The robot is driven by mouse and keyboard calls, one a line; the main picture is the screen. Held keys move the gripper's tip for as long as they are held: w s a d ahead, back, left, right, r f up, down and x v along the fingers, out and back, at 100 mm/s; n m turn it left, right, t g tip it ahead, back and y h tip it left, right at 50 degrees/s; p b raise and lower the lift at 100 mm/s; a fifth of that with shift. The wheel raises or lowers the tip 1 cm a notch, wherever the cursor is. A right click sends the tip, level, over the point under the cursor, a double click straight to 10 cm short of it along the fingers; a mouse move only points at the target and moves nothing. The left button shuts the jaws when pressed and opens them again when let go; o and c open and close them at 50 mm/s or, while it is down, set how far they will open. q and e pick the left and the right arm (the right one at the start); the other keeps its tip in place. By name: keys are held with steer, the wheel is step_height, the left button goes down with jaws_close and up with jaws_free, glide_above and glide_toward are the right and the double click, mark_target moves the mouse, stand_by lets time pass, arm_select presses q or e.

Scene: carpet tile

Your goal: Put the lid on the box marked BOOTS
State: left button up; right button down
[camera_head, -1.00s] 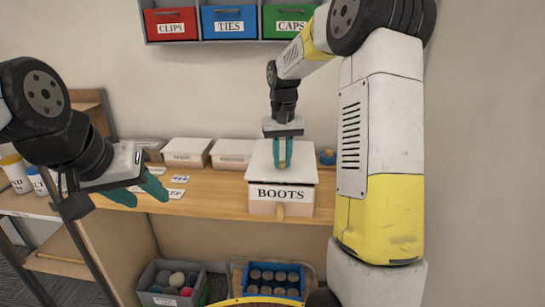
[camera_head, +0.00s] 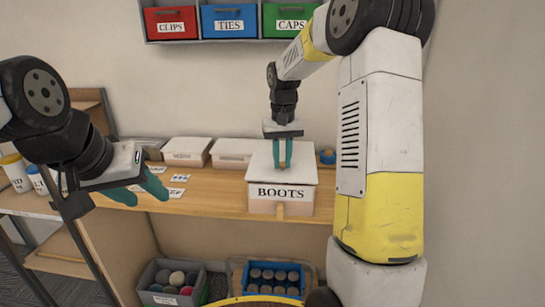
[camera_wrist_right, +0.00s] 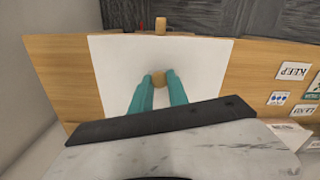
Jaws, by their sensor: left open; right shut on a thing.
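The box marked BOOTS (camera_head: 281,208) stands on the wooden shelf, with its label facing me. A white lid (camera_head: 263,165) lies over its top; in the head view it looks level and seated on the box. The lid fills the middle of the right wrist view (camera_wrist_right: 115,75). My right gripper (camera_head: 282,164) is above the lid, its teal fingers shut on the lid's small wooden knob (camera_wrist_right: 159,78). My left gripper (camera_head: 146,192) is open and empty over the shelf's front edge, left of the box.
White closed boxes (camera_head: 186,151) (camera_head: 233,153) stand behind to the left. Label cards (camera_head: 178,185) lie on the shelf top (camera_head: 222,195). CLIPS (camera_head: 171,22), TIES and CAPS bins hang above. A grey bin (camera_head: 172,282) and a blue crate (camera_head: 274,277) sit below.

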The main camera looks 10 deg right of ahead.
steer(key=shift+f, duration=0.4)
stand_by(0.8)
steer(key=c, duration=1.2)
jaws_free()
steer(key=shift+r, duration=0.1)
step_height(320, 180, up, 8)
steer(key=shift+s+f, duration=0.1)
steer(key=shift+s, duration=0.05)
steer(key=s+a+r+t, duration=0.1)
steer(key=s+t, duration=0.1)
steer(key=s, duration=0.6)
steer(key=s+r+t+y, duration=0.1)
steer(key=s+t, duration=0.1)
steer(key=s, duration=0.7)
steer(key=s+a+r+t+y, duration=0.1)
steer(key=s+t, duration=0.1)
steer(key=s, duration=0.6)
steer(key=shift+s+a+n, duration=0.25)
steer(key=shift+a+n, duration=0.05)
steer(key=shift+n, duration=0.1)
